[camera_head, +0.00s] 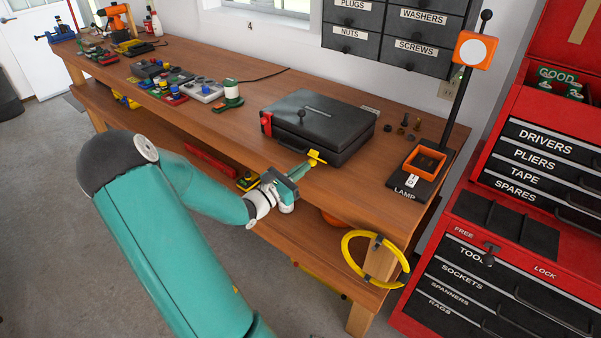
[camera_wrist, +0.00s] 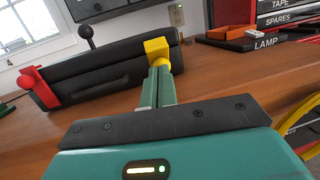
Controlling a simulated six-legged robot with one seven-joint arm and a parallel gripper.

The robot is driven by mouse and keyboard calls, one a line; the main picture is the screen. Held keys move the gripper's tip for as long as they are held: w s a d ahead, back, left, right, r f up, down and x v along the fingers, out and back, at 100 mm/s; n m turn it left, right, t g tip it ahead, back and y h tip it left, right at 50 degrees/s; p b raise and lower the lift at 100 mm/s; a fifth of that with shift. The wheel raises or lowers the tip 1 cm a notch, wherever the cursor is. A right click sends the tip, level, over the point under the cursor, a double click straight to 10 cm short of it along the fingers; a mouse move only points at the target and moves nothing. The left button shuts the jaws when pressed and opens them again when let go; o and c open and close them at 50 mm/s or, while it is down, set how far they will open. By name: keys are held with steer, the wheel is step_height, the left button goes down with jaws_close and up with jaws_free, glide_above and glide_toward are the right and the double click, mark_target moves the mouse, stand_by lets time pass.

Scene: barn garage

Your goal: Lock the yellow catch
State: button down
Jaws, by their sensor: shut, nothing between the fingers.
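The yellow catch (camera_wrist: 157,49) is on the right part of the front of a black case. In the wrist view it stands up against the case edge, right at my fingertips. In the head view the yellow catch (camera_head: 316,157) shows at the case's front corner, beside my gripper (camera_head: 296,172). My gripper's two green fingers (camera_wrist: 158,84) are shut together, with their tips at or just below the catch; I cannot tell if they touch it. The black case (camera_head: 318,122) lies closed on the workbench. Its red catch (camera_head: 266,123) is on the left of the front, also in the wrist view (camera_wrist: 38,86).
The wooden workbench (camera_head: 232,128) runs along the wall. A lamp stand (camera_head: 417,174) with an orange tray is right of the case. A yellow ring (camera_head: 350,262) sits at the bench front. A red tool cabinet (camera_head: 470,215) stands at the right. Bench left of the case is partly clear.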

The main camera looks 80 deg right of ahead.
steer(key=d+r+t+y, duration=0.1)
steer(key=s+d+r+t+y, duration=0.1)
steer(key=r+y, duration=0.1)
steer(key=d+r+t+y, duration=0.1)
steer(key=r+y, duration=0.1)
steer(key=shift+s+n, duration=0.2)
steer(key=shift+n, duration=0.2)
steer(key=shift+w, duration=0.1)
steer(key=shift+r, duration=0.8)
